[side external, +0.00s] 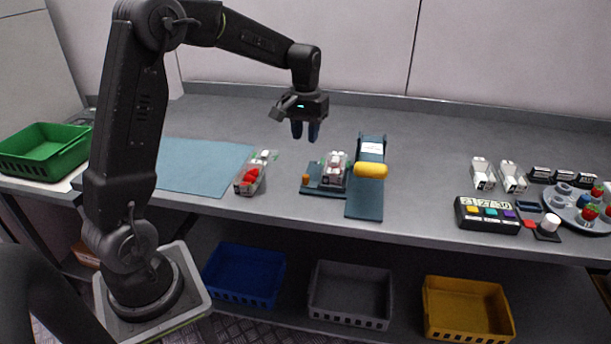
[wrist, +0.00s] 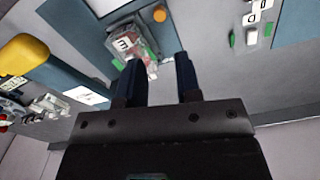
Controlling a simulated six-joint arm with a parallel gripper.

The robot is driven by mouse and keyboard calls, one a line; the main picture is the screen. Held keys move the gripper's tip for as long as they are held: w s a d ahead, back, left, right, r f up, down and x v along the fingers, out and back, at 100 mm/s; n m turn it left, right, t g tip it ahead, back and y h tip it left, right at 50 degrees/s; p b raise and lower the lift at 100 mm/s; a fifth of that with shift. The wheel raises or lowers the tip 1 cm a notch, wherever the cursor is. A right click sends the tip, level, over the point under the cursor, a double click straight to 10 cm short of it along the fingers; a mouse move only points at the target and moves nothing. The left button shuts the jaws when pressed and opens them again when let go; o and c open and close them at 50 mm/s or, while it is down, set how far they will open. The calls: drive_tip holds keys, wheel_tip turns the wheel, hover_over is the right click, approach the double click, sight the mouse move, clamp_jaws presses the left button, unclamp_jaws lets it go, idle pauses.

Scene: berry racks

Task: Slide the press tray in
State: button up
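The press has a long dark blue plate (side external: 363,206) with a yellow handle (side external: 371,171) across it. The handle also shows in the wrist view (wrist: 24,60). The press tray (side external: 318,190) is a dark blue slab left of that plate, with an orange knob (side external: 305,179) at its left end. A clear berry box (side external: 334,170) with a pale lid sits on the tray. The knob (wrist: 159,14) and box (wrist: 128,48) also show in the wrist view. My gripper (side external: 305,139) is open and empty, above and behind the tray, touching nothing. Its fingers (wrist: 158,60) stand apart.
A berry box (side external: 251,179) with red berries stands left of the tray beside a light blue mat (side external: 204,165). Right are two white boxes (side external: 496,176), a button panel (side external: 486,214) and a round plate (side external: 574,211). A green crate (side external: 42,155) is far left.

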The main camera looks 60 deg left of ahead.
sight(305, 176)
wheel_tip(305, 176, down, 13)
drive_tip(key=shift+r, duration=0.1)
idle(0.4)
clamp_jaws()
